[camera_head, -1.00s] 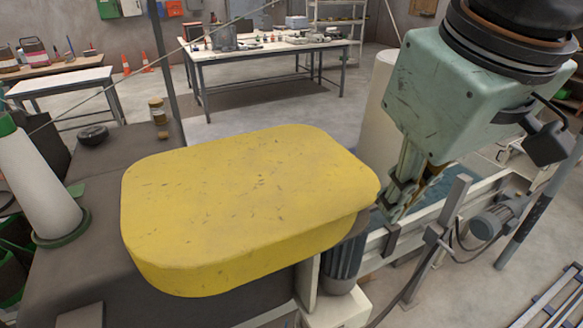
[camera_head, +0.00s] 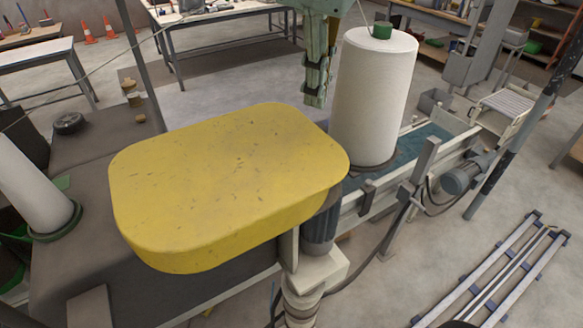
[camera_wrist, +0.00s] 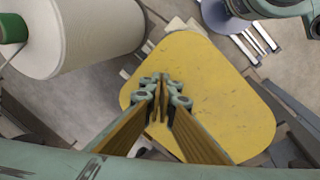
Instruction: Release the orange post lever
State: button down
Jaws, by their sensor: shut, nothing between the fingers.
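I cannot make out an orange post lever in either view. My gripper (camera_head: 316,98) is pale green and shut with nothing in it. In the head view it points down, behind the far edge of the yellow rounded cover and left of a tall white roll. In the wrist view my gripper (camera_wrist: 161,88) has its fingers together, with brown inner faces, seen against the yellow cover. I cannot tell how far above the cover the tips are.
The yellow cover (camera_head: 220,165) fills the middle. Another white roll (camera_head: 35,185) stands at left. A motor (camera_head: 465,178) and upright posts are at right. Open floor (camera_head: 510,190) lies beyond.

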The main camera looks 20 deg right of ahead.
jog(key=w+a+r+n+p, duration=0.4)
jog(key=w+a+n, duration=0.15)
jog(key=w, duration=0.45)
jog(key=w+f+n+g+h, duration=0.1)
jog(key=w+f+n+h, duration=0.1)
jog(key=w+f+n, duration=0.45)
jog(key=w+d+f+n+b, duration=0.2)
jog(key=w+f+n, duration=0.3)
jog(key=f, duration=0.8)
jog(key=w+d+f+n+h+b, duration=0.1)
jog(key=w+d+f+n+b, duration=0.2)
jog(key=f, duration=1.1)
jog(key=w+d+f+n+g+b, duration=0.1)
jog(key=w+d+f+n+b, duration=0.2)
jog(key=f, duration=1.1)
jog(key=w+n+b, duration=0.3)
jog(key=w+n, duration=0.1)
jog(key=w, duration=0.1)
jog(key=shift+w+d+h, duration=0.25)
jog(key=shift+w+h, duration=0.05)
jog(key=shift+h, duration=0.1)
jog(key=shift+f, duration=0.1)
jog(key=b+x, duration=0.2)
jog(key=x, duration=0.7)
jog(key=shift+d+f, duration=0.15)
jog(key=shift+f, duration=0.25)
